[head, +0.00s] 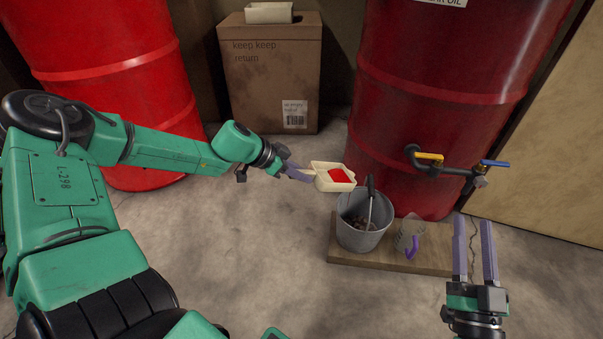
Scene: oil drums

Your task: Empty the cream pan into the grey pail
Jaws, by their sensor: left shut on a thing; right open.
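The cream pan (320,182) is small and roughly square, with red contents (341,175) showing inside. My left gripper (303,174) is shut on the pan at its left side and holds it in the air, just left of and above the grey pail. The grey pail (357,237) stands upright on a wooden board, with dark lumpy contents and a dark-handled tool (370,205) leaning in it. My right gripper (474,250) is open and empty, pointing up the picture at the right of the board.
A clear jug with a purple handle (411,243) stands beside the pail on the wooden board (385,262). A dark red drum (430,120) with yellow and blue taps (450,166) rises behind. A cardboard box (268,75) bears another cream container (268,13). A red drum (110,60) stands left.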

